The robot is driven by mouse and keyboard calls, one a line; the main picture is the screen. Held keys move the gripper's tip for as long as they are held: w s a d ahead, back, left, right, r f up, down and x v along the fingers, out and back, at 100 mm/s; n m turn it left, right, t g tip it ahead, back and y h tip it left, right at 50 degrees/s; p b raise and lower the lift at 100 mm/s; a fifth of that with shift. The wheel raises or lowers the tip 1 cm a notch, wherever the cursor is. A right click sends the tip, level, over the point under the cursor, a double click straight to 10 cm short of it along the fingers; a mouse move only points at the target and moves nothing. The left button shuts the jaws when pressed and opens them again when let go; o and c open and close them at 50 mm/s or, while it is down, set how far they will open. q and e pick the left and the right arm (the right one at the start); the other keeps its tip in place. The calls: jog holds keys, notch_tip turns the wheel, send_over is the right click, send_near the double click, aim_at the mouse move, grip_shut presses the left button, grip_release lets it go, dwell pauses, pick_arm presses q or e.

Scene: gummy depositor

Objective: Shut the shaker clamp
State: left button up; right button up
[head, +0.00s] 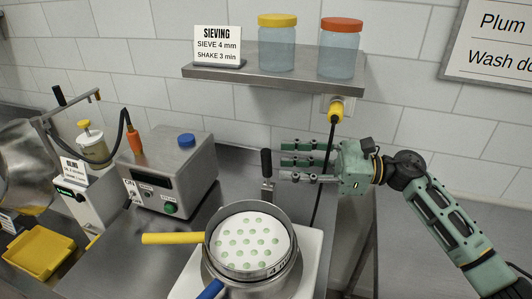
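The shaker (298,282) stands on the counter with a round metal sieve (214,238) on it. The sieve holds a white perforated disc (252,241) with green dots. A clamp lever with a black handle (266,163) stands upright behind the sieve. A yellow handle (172,238) sticks out to the left, and a blue handle (211,290) points toward the front. My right gripper (290,162) is just right of the black handle, its green fingers spread apart and pointing left. Whether it touches the handle is unclear. My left gripper is out of view.
A grey control box (178,175) with a blue knob stands left of the shaker. A steel shelf (270,82) with two lidded jars hangs above. A yellow tray (38,252) lies at far left. The counter at right (430,240) is clear.

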aim_at(266, 163)
jog(key=a, duration=0.1)
jog(key=a+p, duration=0.1)
jog(key=a, duration=0.1)
jog(key=w+a+p, duration=0.1)
jog(key=a, duration=0.1)
jog(key=shift+a+r, duration=0.1)
jog(key=shift+r, duration=0.1)
jog(key=shift+w+a+f+p, duration=0.1)
jog(key=shift+a+p, duration=0.1)
jog(key=shift+p, duration=0.1)
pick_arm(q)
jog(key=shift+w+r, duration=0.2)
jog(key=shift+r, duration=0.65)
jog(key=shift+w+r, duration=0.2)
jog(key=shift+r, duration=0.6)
pick_arm(e)
grip_shut()
jog(key=shift+a, duration=0.1)
